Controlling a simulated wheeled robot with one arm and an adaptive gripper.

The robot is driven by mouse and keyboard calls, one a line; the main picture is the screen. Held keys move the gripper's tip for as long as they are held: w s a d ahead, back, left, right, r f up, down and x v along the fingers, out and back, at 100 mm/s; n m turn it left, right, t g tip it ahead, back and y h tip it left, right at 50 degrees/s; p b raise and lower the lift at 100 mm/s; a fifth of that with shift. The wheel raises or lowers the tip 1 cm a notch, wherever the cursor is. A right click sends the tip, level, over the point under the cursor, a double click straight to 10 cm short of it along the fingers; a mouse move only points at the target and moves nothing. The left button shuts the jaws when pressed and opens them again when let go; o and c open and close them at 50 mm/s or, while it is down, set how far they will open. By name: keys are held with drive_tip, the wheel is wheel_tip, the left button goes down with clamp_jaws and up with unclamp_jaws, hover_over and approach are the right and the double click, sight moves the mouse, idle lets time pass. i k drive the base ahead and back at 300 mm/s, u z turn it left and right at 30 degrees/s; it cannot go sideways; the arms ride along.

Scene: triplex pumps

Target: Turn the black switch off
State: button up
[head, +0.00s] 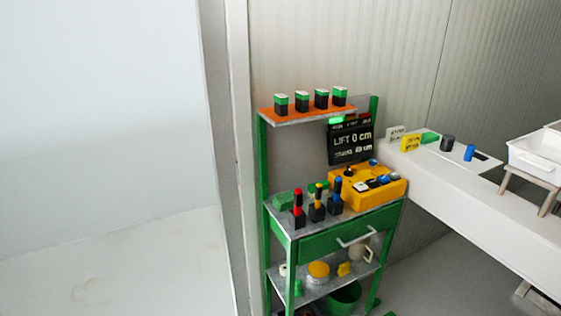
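A yellow control box (370,192) stands on the right of the green rack's middle shelf. Its top carries small blue, white and dark controls. A small black part (349,173) sits at its back left corner; it may be the black switch, but it is too small to read its position. A black display panel (350,141) behind the box reads "LIFT 0 cm" and has a lit green spot on top. My gripper is not in this view.
The green rack (320,241) also holds red-, yellow- and blue-topped tools (317,204) left of the box. Several green-and-black blocks stand on the orange top shelf (309,112). A white bench (460,204) adjoins at right. The pale floor at left (120,265) is clear.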

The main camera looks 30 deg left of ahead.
sight(348, 173)
drive_tip(key=u, duration=0.9)
drive_tip(key=i, duration=1.1)
drive_tip(key=u, duration=0.6)
drive_tip(key=i, duration=0.6)
